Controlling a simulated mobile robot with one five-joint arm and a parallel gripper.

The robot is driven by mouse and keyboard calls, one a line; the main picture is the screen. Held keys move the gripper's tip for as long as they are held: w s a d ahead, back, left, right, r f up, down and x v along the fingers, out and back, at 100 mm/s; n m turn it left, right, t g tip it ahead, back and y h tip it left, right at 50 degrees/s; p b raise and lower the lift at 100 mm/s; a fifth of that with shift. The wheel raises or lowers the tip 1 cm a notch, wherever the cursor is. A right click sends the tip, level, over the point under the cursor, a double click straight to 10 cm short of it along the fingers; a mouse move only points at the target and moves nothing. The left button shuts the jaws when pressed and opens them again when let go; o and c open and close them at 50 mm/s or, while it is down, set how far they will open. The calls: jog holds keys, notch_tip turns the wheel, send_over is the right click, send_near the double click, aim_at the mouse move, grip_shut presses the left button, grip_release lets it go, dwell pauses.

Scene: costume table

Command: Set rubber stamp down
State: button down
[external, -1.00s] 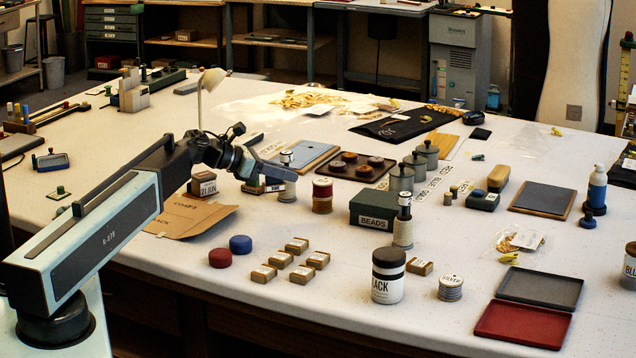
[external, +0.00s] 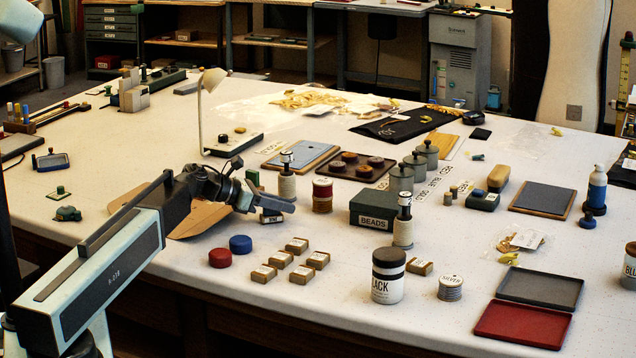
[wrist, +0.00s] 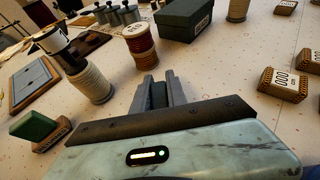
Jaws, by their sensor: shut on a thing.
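My gripper (external: 288,206) is low over the table, left of the bead box, with its fingers shut. A green-topped wooden block (wrist: 40,131) stands apart to the left there.
Thread spools (external: 322,195) stand behind my gripper. The green box marked BEADS (external: 372,212) is to the right. Red (external: 220,258) and blue (external: 241,244) round pads and several small wooden blocks (external: 297,244) lie in front. A brown card folder (external: 200,217) lies behind my arm.

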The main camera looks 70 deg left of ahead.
jog(key=c, duration=1.3)
grip_release()
jog(key=shift+s+r, duration=0.2)
jog(key=shift+r, duration=0.15)
jog(key=p+v, duration=0.4)
jog(key=v, duration=0.6)
jog(key=shift+s+r+p, duration=0.2)
jog(key=shift+s+p, duration=0.05)
jog(key=shift+p, duration=0.05)
jog(key=shift+s, duration=0.45)
